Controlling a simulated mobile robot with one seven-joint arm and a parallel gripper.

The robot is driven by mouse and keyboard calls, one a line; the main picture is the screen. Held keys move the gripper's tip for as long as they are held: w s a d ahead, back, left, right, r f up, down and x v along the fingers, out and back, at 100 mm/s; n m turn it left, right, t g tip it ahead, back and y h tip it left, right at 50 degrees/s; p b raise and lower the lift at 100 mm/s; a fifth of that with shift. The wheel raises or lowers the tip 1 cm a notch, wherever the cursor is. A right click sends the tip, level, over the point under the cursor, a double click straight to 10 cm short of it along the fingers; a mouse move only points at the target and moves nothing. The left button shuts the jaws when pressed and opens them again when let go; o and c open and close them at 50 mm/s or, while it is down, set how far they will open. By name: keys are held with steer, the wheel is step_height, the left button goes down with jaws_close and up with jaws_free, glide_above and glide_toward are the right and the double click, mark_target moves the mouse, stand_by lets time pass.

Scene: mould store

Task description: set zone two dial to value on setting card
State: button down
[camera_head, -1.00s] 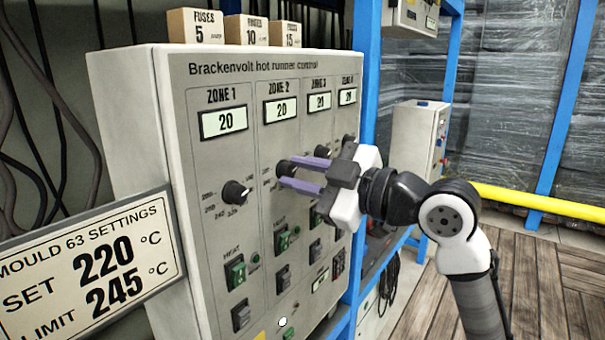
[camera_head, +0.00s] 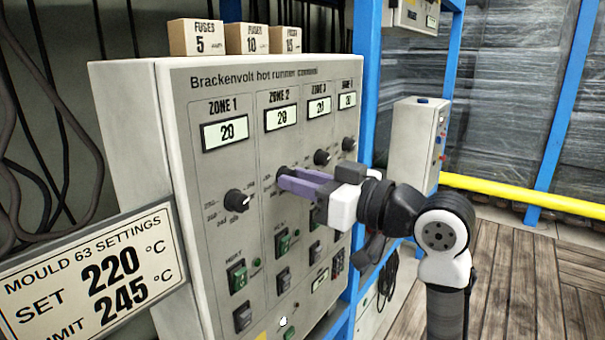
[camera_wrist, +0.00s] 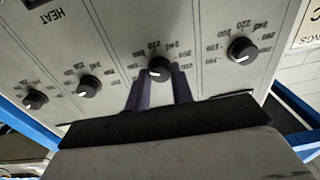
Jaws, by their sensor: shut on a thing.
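The zone two dial (camera_head: 282,170) is a black knob on the grey control panel, mostly hidden by my gripper in the head view. In the wrist view the dial (camera_wrist: 160,68) sits between the two purple fingertips, its white pointer mark toward the lower left of the picture. My gripper (camera_head: 285,180) is shut on this dial, its fingers rolled at an angle. The setting card (camera_head: 45,272) at lower left reads "SET 220 °C" and "LIMIT 245 °C". The zone two display (camera_head: 281,117) appears to read 20.
The zone one dial (camera_head: 238,200) is left of my gripper and the zone three dial (camera_head: 322,157) is close on its right. Green heat switches (camera_head: 283,243) sit below. Fuse boxes (camera_head: 240,38) stand on top of the cabinet. A blue rack post (camera_head: 362,100) rises at right.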

steer(key=m+p, duration=0.1)
steer(key=m, duration=0.1)
steer(key=m+p, duration=0.1)
steer(key=m, duration=0.1)
steer(key=m+p, duration=0.2)
steer(key=shift+r+m, duration=0.25)
steer(key=shift+m, duration=0.15)
steer(key=m+p, duration=0.3)
steer(key=shift+t, duration=0.3)
steer(key=shift+f+m+p, duration=0.15)
steer(key=shift+m+p, duration=1)
steer(key=shift+m, duration=0.35)
steer(key=c, duration=1.2)
jaws_free()
steer(key=shift+f, duration=0.1)
